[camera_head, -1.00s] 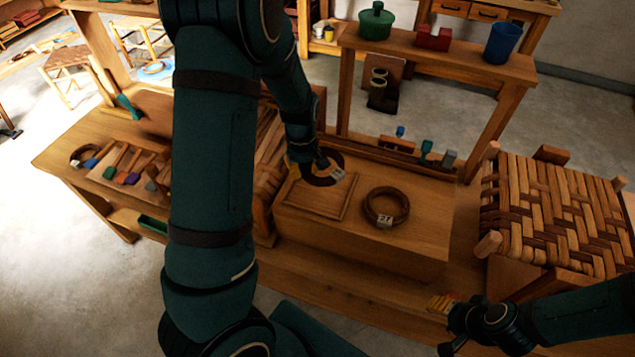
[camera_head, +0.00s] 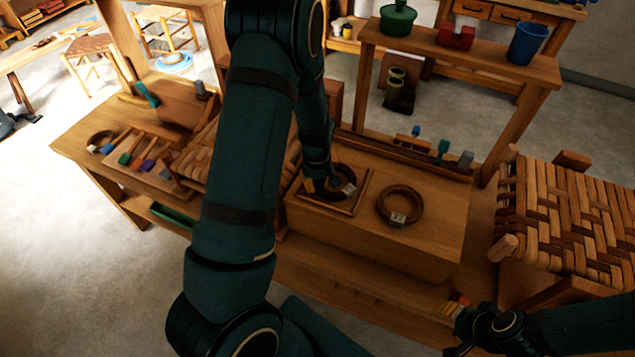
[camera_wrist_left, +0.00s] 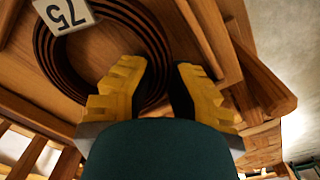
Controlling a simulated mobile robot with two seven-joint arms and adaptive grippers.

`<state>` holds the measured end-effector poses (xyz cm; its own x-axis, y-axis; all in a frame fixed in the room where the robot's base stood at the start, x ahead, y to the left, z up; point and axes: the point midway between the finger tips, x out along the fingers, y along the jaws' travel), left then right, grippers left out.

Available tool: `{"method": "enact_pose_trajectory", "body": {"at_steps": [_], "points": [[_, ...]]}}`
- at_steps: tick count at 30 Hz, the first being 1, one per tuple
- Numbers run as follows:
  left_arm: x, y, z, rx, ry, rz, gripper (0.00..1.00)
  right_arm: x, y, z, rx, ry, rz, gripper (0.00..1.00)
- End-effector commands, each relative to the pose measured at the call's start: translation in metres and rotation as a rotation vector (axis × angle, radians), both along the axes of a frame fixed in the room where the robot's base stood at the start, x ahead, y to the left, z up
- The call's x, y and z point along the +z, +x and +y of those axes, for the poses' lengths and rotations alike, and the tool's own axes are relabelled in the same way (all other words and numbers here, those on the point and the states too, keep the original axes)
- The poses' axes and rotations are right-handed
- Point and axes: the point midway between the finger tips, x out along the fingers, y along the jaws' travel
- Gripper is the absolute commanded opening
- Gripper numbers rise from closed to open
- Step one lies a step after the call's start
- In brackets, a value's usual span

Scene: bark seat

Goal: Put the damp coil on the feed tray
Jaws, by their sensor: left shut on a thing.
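My left gripper (camera_head: 312,186) is shut on the rim of a dark coil (camera_head: 335,194) with a white tag. In the left wrist view the tag on this coil (camera_wrist_left: 108,60) reads 75, and the yellow fingers (camera_wrist_left: 160,88) straddle its rim. The coil is inside the outline of the feed tray (camera_head: 352,207), a shallow wooden tray with a raised rim. I cannot tell whether it touches the tray floor. A browner tagged coil (camera_head: 401,206) lies on the bench block to the right. My right gripper (camera_head: 456,306) is low at right, its opening unclear.
A woven seat (camera_head: 568,210) stands at right. A shelf (camera_head: 470,58) with a green pot, red block and blue cup spans the back. Small coloured pieces and another coil (camera_head: 101,142) lie at left. Bare block top surrounds the browner coil.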

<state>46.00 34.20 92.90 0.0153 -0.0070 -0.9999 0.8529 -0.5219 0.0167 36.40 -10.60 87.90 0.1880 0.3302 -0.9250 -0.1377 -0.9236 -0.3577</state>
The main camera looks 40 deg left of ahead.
Motion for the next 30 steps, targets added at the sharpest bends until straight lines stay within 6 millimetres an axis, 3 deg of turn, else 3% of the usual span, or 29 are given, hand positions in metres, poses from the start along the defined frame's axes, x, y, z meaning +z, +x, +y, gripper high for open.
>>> {"method": "enact_pose_trajectory", "body": {"at_steps": [1, 3, 15, 30], "points": [[-0.002, 0.0, 0.0, 0.0, 0.0, 0.0, 0.23, -0.002, 0.0, 0.0, 0.0, 0.0, 0.0, 0.47], [-0.001, 0.0, 0.0, 0.0, 0.0, 0.0, 0.39, -0.001, 0.0, 0.0, 0.0, 0.0, 0.0, 0.47], [0.006, 0.0, 0.0, -0.001, 0.0, -0.001, 0.39, 0.003, 0.0, 0.0, 0.0, 0.0, 0.0, 0.47], [0.098, -0.001, 0.001, -0.002, 0.001, -0.004, 0.39, 0.015, -0.001, -0.001, 0.001, 0.003, 0.0, 0.47]]}}
